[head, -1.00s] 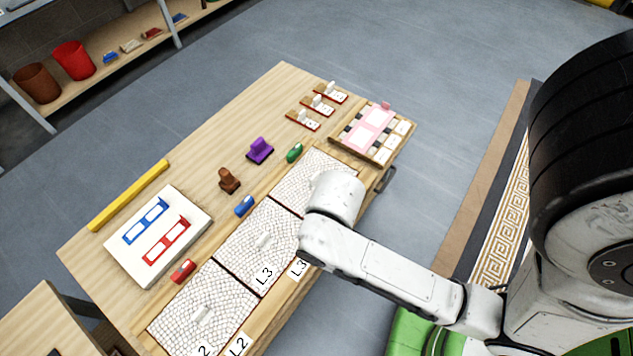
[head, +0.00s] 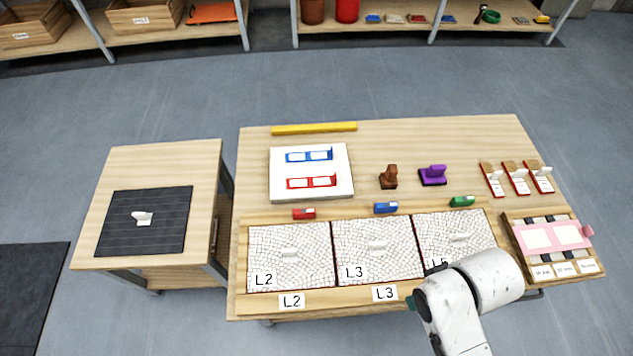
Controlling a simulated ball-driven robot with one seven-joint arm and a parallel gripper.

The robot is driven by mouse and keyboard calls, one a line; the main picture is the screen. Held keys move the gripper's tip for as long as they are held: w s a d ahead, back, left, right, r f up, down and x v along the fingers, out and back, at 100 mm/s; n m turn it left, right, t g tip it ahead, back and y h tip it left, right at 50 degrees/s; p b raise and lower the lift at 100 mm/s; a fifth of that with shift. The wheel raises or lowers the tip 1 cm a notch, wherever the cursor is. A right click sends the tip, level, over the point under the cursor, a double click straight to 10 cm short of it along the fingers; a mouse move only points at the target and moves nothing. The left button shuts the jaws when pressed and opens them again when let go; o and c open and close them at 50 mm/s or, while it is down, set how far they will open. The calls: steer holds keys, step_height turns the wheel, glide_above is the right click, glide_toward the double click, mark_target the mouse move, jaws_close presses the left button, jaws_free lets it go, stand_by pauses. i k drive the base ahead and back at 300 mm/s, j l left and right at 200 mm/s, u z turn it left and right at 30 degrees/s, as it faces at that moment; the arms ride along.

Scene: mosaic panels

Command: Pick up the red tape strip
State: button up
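A red strip with two white windows (head: 311,182) lies on a white board (head: 341,190) at the back left of the main table. A similar blue strip (head: 309,155) lies behind it on the same board. A small red block (head: 304,214) sits in front of the board, at the rear edge of the L2 mosaic panel. Nothing touches the red strip. My white arm shows at the bottom right, over the front of the right-hand mosaic panel, well away from the strip. My gripper cannot be made out, so what it holds is hidden.
Three mosaic panels (head: 290,257) line the table front. Brown (head: 389,178) and purple (head: 433,176) handled blocks stand right of the white board. A yellow bar (head: 314,128) lies behind it. A pink-topped tray (head: 518,236) is at right. A side table (head: 160,160) stands left.

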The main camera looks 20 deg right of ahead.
mark_target(323, 181)
steer(key=i+z, duration=0.15)
steer(key=i, duration=0.8)
